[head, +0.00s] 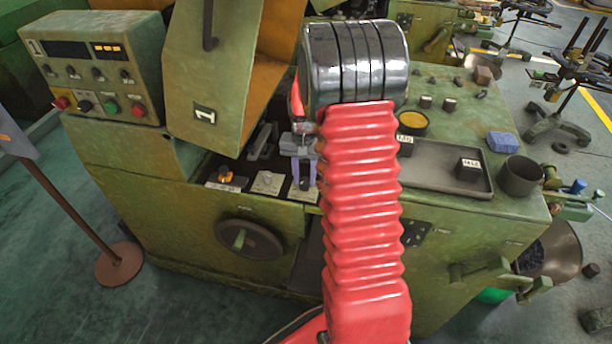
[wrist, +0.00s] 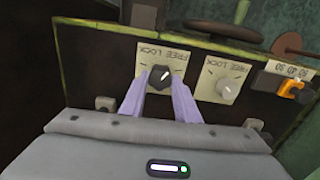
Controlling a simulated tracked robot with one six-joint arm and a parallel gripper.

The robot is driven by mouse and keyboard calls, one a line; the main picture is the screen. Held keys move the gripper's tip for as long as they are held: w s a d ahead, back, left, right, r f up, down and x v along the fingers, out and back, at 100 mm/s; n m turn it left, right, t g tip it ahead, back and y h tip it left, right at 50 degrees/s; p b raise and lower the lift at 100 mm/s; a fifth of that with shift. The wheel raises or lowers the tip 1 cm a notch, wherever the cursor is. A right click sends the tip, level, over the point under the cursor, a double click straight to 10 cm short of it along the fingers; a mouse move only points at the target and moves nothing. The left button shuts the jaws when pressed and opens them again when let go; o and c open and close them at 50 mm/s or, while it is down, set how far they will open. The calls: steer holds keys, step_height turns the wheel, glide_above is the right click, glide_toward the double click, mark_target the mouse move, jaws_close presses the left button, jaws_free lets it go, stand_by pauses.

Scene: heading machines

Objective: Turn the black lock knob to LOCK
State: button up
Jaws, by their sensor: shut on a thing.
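The black lock knob (wrist: 156,80) sits on a pale plate (wrist: 152,57) marked FREE and LOCK, which appears upside down in the wrist view. A small white mark on the knob points up and right there. I cannot tell exactly which word it lines up with. My gripper (wrist: 158,92) is shut on the knob, with one purple finger on each side. In the head view my gripper (head: 304,178) reaches down to the machine's front ledge, and its fingers largely hide the black knob.
A similar pale knob (wrist: 228,90) on its own FREE LOCK plate stands beside the black one. Beyond it is an orange switch (wrist: 291,89). An open machine cover (head: 212,85) rises left of my arm. A handwheel (head: 250,240) is below the ledge.

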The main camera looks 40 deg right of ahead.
mark_target(304, 180)
steer(key=n, duration=0.5)
steer(key=shift+w+a+r+n, duration=0.1)
steer(key=shift+a+n, duration=0.05)
steer(key=shift+n, duration=0.25)
steer(key=n, duration=0.9)
steer(key=shift+n, duration=0.4)
steer(key=n, duration=0.5)
steer(key=o, duration=1.1)
steer(key=shift+c, duration=0.2)
step_height(304, 180, up, 14)
steer(key=shift+f, duration=0.2)
